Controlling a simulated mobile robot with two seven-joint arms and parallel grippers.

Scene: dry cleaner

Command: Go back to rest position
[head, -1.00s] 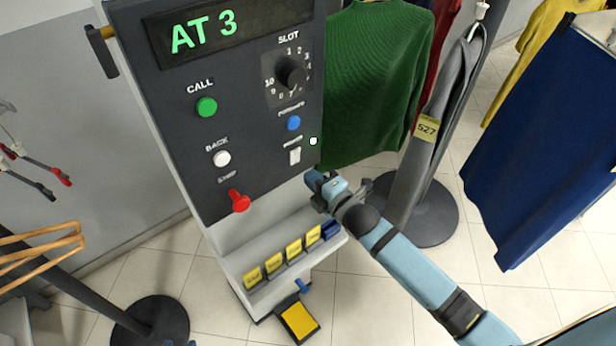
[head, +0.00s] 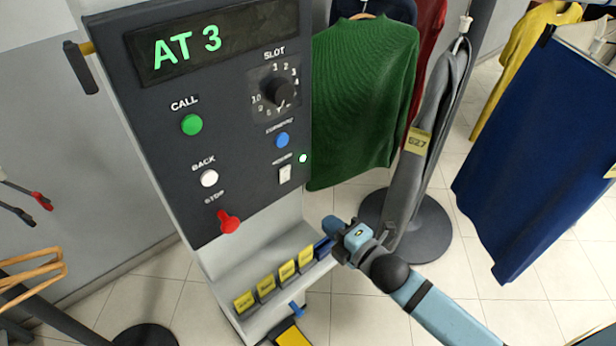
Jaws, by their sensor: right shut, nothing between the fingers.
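My right gripper (head: 332,232) is shut and empty. It hangs in front of the lower right side of the control panel (head: 228,165), near the right end of the ticket shelf (head: 236,322). Its blue arm comes in from the lower right. The panel's display reads AT 3 in green. Below it are a green CALL button, a white BACK button, a red STOP control, a slot dial, a blue button and a white switch with a lit green lamp beside it. My left gripper is not in view.
Several yellow tags (head: 266,287) stand on the shelf. A green sweater (head: 365,95), a grey garment tagged 527 (head: 425,150) and a blue garment (head: 530,150) hang to the right. A round dark stand base (head: 425,240) is on the tiled floor. Wooden hangers (head: 35,270) are at lower left.

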